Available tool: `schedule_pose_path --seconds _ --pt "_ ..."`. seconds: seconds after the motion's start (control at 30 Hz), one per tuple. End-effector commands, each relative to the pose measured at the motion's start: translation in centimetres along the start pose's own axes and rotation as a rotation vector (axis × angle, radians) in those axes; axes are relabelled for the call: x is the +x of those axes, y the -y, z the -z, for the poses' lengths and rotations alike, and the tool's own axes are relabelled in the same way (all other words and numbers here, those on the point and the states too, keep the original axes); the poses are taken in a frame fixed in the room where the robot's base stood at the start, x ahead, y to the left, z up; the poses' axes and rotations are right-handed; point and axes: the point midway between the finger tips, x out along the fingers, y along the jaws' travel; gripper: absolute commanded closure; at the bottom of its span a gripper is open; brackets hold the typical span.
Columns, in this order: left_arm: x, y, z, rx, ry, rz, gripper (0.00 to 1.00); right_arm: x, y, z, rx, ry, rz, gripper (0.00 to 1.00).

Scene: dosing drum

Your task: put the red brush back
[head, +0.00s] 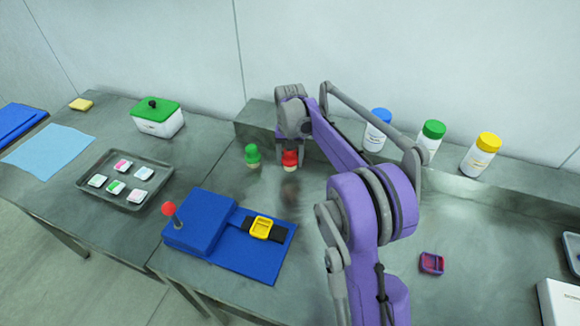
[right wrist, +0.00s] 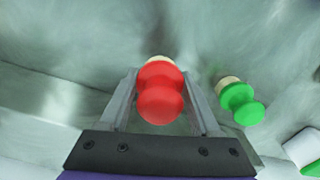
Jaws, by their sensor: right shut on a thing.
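The red brush (head: 290,158) has a red knobbed handle and a pale lower end. My right gripper (head: 290,150) is shut on it near the back of the metal table. In the right wrist view, the red brush (right wrist: 161,95) sits between the two fingers of the right gripper (right wrist: 162,100). I cannot tell whether its pale end touches the table. A green brush (head: 252,156) of the same shape stands just left of it, apart from it; it also shows in the right wrist view (right wrist: 240,102). My left gripper is not in view.
A blue device (head: 205,222) with a red-knobbed lever and yellow frame (head: 262,227) stands in front. White bottles with blue (head: 377,130), green (head: 431,137) and yellow (head: 481,155) caps line the back right. A tray (head: 150,196) lies left. A purple-red piece (head: 432,263) lies right.

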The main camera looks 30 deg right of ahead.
Motion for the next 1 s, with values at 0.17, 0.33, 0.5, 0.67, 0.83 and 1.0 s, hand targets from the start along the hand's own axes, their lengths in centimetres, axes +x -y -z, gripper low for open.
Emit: schedule_pose_path --seconds 0.17,0.33,0.5,0.67,0.83,1.0 --pt "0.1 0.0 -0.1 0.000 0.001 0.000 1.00 2.5 0.0 0.0 0.000 0.000 0.000 0.88" --pt "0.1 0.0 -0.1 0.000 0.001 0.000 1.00 3.3 0.0 0.0 0.000 0.000 0.000 0.88" --pt "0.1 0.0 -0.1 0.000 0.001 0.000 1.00 3.3 0.0 0.0 0.000 0.000 0.000 0.88" --pt "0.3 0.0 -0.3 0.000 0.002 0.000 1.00 3.6 0.0 0.0 0.000 0.000 0.000 0.25" --pt "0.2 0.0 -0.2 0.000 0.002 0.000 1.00 3.6 0.0 0.0 0.000 0.000 0.000 0.06" --pt "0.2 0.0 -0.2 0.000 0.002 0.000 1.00 3.5 0.0 0.0 0.000 0.000 0.000 0.06"
